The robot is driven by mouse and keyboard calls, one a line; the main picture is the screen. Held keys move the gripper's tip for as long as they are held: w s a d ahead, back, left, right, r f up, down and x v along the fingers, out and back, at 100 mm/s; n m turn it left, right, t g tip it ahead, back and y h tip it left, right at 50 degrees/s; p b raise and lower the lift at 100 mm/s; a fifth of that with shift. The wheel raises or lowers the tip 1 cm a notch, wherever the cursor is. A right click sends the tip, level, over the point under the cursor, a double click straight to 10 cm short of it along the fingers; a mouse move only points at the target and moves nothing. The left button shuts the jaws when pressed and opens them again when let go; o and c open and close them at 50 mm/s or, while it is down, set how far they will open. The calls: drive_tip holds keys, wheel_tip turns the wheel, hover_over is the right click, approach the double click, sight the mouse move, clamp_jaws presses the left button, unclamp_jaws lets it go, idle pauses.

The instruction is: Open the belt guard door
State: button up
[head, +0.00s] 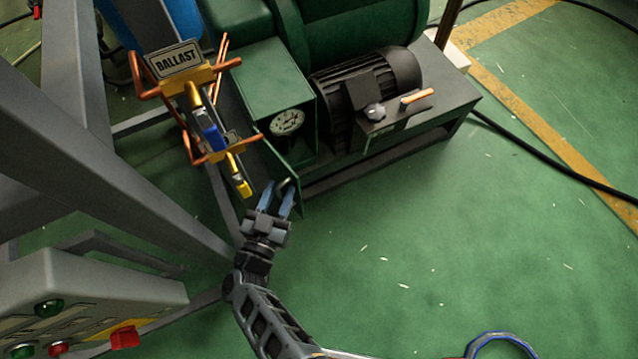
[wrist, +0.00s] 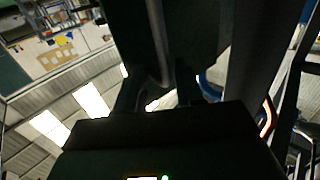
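A small pale handle (head: 286,183) shows near the panel's lower right edge. My gripper (head: 277,192) is at this panel, its two blue fingers apart, with the handle close to the right fingertip. In the dark wrist view a grey bar, likely the handle (wrist: 158,45), runs between the fingers; contact cannot be told.
A grey control box (head: 80,305) is at lower left. A blue ring (head: 500,336) lies lower right. Green floor is open at right.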

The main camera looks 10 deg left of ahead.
drive_tip(key=d+r+p, duration=0.6)
drive_tip(key=d, duration=0.3)
drive_tip(key=shift+s+d+p, duration=0.15)
drive_tip(key=shift+p, duration=0.2)
drive_tip(key=shift+f, duration=0.1)
drive_tip(key=shift+c, duration=0.3)
